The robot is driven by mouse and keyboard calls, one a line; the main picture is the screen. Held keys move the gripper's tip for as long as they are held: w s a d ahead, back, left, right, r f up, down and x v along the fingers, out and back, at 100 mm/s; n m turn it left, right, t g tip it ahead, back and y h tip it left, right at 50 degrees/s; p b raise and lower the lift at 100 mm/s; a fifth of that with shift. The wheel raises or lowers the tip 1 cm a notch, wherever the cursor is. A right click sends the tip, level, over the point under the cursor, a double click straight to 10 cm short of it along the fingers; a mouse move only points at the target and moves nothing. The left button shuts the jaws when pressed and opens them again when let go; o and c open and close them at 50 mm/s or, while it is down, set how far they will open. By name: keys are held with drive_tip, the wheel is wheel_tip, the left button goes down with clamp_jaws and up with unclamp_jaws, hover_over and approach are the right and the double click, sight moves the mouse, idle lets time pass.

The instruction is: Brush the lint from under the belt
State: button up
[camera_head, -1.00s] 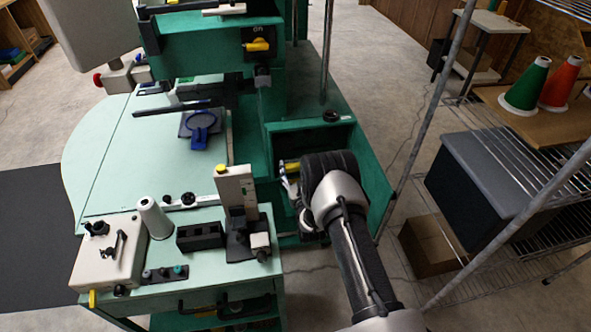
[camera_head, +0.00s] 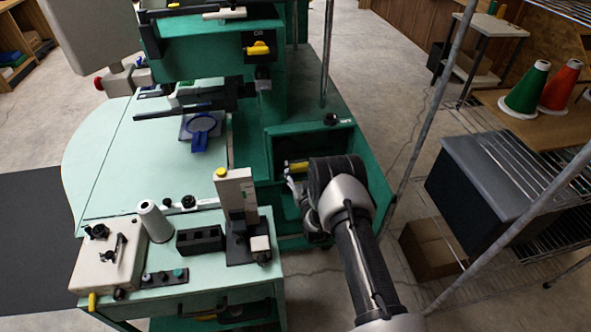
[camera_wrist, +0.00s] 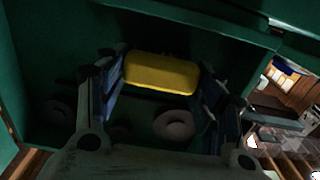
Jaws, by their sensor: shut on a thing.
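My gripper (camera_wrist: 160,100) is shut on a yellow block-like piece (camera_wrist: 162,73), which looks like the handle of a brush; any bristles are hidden. In the head view the yellow piece (camera_head: 298,166) shows beside my wrist, inside the open green housing (camera_head: 372,182) at the machine's side. My wrist covers much of the housing there. In the wrist view round pale wheels (camera_wrist: 173,125) lie in the dark housing, below the yellow piece in the picture. I cannot make out the belt or any lint in the shadow.
A green bench (camera_head: 130,235) with a white cone and a control box stands left of my arm. A metal rack post (camera_head: 440,95) and a dark bin (camera_head: 490,190) stand to the right. The housing walls are close around my gripper.

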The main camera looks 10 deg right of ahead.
drive_tip(key=shift+d, duration=1.15)
drive_tip(key=shift+w, duration=0.1)
drive_tip(key=shift+a, duration=0.15)
drive_tip(key=shift+w+a+r, duration=0.1)
drive_tip(key=shift+a+r, duration=0.05)
drive_tip(key=shift+a, duration=1.85)
drive_tip(key=shift+c, duration=0.5)
drive_tip(key=shift+w+r, duration=0.1)
drive_tip(key=shift+s+d+f+p, duration=0.15)
drive_tip(key=shift+s+p, duration=0.6)
drive_tip(key=shift+s, duration=0.8)
drive_tip(key=shift+s+a+f+p, duration=0.1)
drive_tip(key=shift+s+p, duration=0.65)
drive_tip(key=shift+s, duration=0.75)
